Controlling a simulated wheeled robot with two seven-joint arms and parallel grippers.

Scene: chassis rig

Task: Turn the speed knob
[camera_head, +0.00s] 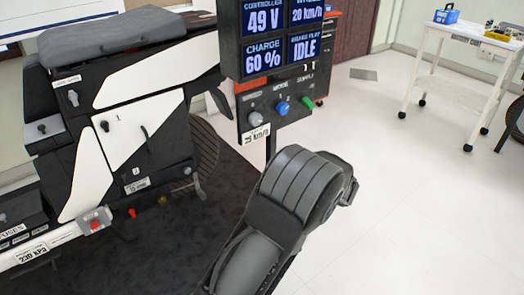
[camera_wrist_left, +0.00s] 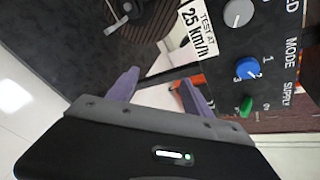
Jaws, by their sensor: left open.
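The grey speed knob (camera_head: 255,119) sits at the left of the row of knobs on the black control panel (camera_head: 244,94). In the left wrist view the grey knob (camera_wrist_left: 238,13) is near the top right, partly covered lettering beside it. My left gripper (camera_wrist_left: 160,93) is open, with two purple fingers apart and nothing between them. It is near the panel, apart from the grey knob, which lies up and to the right of the fingers in the wrist view. In the head view my arm hides the fingers. My right gripper is not in view.
The blue mode knob (camera_head: 282,108) and green supply switch (camera_head: 308,102) sit beside the grey knob. A "TEST AT 25 km/h" label (camera_wrist_left: 198,30) is next to it. Screens read 49 V, 60 % and IDLE. A scooter-like chassis (camera_head: 120,130) stands left; a white trolley (camera_head: 470,60) stands right.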

